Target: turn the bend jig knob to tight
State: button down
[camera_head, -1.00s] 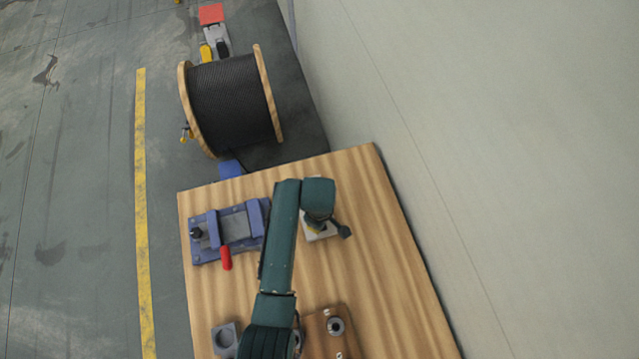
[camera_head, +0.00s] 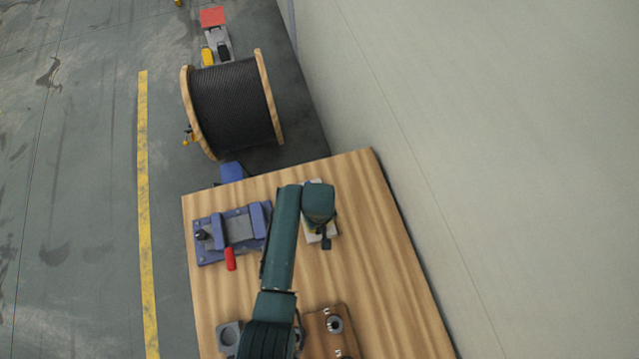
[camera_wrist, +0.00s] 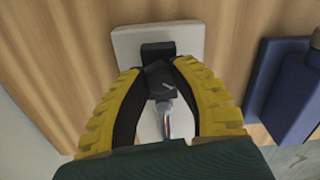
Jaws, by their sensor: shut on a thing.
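In the wrist view, my gripper (camera_wrist: 162,78) has its yellow-backed fingers closed on the sides of a black knob (camera_wrist: 160,84) with a small white mark. The knob is on a pale plate (camera_wrist: 128,42), with a black block (camera_wrist: 157,50) at its far end. A shiny metal rod (camera_wrist: 168,118) shows between the fingers. In the head view, the pale plate (camera_head: 312,237) lies on the bench under my wrist, which hides the knob and most of the gripper. I cannot read any tight marking.
A blue fixture (camera_head: 240,228) with a red handle (camera_head: 230,259) and another black knob stands left of my arm on the wooden bench (camera_head: 370,270). A brown block (camera_head: 322,325) is near the front. A cable reel (camera_head: 232,105) stands beyond the bench. The bench's right side is clear.

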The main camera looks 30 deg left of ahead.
jog(key=m+p, duration=0.1)
jog(key=m, duration=0.5)
jog(key=shift+m+p, duration=0.3)
jog(key=m+p, duration=0.1)
jog(key=m, duration=0.5)
jog(key=shift+m, duration=0.4)
jog(key=c, duration=0.8)
grip_release()
notch_tip(320, 180, up, 12)
